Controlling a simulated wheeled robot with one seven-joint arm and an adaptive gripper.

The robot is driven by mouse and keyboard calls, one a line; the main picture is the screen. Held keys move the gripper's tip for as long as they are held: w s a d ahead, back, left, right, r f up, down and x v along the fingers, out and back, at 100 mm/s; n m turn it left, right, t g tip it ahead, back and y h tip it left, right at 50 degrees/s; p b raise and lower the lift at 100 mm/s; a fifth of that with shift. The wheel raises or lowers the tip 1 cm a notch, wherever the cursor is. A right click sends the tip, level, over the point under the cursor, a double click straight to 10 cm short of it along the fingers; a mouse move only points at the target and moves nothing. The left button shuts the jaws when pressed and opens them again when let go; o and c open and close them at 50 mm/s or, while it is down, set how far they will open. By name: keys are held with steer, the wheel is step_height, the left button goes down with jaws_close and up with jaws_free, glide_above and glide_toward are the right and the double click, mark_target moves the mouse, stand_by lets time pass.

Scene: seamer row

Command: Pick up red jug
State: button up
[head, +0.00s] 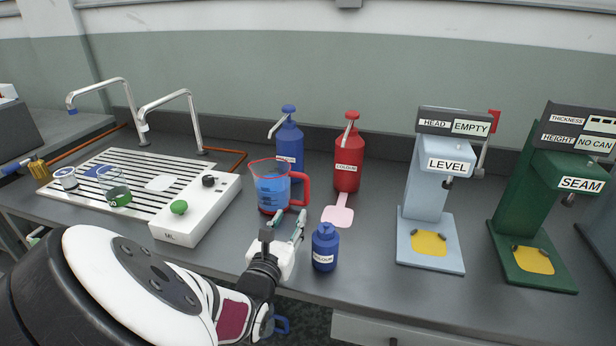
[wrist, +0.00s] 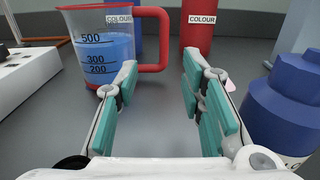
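The red jug (head: 271,188) is a clear measuring jug with a red rim and red handle, holding blue liquid. It stands upright on the grey bench, left of centre, with its handle to the right. In the wrist view the jug (wrist: 101,50) is ahead and to the left, its handle reaching across toward the middle. My gripper (head: 289,222) is low over the bench, in front of the jug and its handle. In the wrist view my gripper (wrist: 158,85) has its teal-padded fingers wide apart with nothing between them. The handle appears beyond the fingertips, apart from them.
A small blue bottle (head: 325,248) stands close right of my gripper. Behind the jug are a blue pump bottle (head: 289,145) and a red pump bottle (head: 347,170), with a pink patch (head: 338,216) in front. A white control box (head: 196,209) is left; a LEVEL machine (head: 427,190) is right.

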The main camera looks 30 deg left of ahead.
mark_target(306, 193)
steer(key=x, duration=0.7)
steer(key=shift+w+b, duration=0.35)
steer(key=x, duration=0.4)
steer(key=shift+w+d+f+b, duration=0.2)
steer(key=shift+w+f+b, duration=0.15)
steer(key=shift+b, duration=0.05)
steer(key=shift+w+a, duration=0.15)
steer(key=shift+w, duration=0.2)
jaws_close()
steer(key=shift+r, duration=0.15)
